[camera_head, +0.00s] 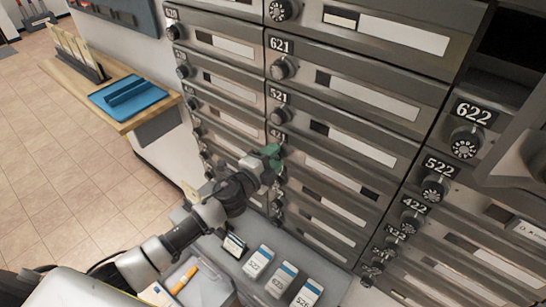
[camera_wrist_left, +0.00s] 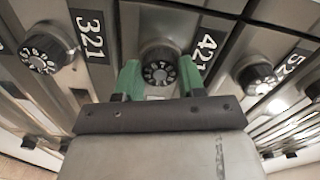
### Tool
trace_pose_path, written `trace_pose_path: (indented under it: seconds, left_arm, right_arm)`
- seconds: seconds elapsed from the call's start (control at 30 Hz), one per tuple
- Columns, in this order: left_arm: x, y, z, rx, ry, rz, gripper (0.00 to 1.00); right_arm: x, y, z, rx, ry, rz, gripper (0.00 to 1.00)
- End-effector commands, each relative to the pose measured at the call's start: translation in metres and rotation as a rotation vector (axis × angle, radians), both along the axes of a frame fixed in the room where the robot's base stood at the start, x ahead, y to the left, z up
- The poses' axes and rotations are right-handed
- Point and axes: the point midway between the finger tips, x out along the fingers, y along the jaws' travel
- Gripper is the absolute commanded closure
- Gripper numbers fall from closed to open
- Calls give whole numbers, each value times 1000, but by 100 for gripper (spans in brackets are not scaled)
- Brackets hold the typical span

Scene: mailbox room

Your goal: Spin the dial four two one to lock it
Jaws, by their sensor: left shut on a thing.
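The mailbox dial marked 421 is a round black knob with white figures. In the left wrist view the dial (camera_wrist_left: 159,70) sits between the two green fingertips of my left gripper (camera_wrist_left: 159,78), its numbered face towards the camera. The number plate 421 (camera_wrist_left: 207,50) is just right of it. In the head view my left gripper (camera_head: 270,157) reaches to the mailbox wall at the dial below 521, and its fingers hide most of that dial. The gripper is shut on the dial. The dial's exact setting is too small to read. My right gripper is not in view.
The neighbouring dials 321 (camera_wrist_left: 48,52) and 521 (camera_wrist_left: 256,76) lie close on either side. Below the wall, a grey ledge carries white boxes (camera_head: 281,279) and a bin (camera_head: 205,285). A wooden shelf (camera_head: 140,112) with a blue tray is at left. The tiled floor (camera_head: 65,165) is clear.

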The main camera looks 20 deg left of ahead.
Motion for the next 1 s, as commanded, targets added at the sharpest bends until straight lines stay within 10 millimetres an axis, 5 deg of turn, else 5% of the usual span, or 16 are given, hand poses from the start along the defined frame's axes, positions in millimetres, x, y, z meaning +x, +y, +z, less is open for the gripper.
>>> trace_pose_path:
  seconds: [1.0]
  left_arm:
    - [0,0,0,910,-329,-2,84]
  right_arm:
    - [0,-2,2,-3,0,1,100]
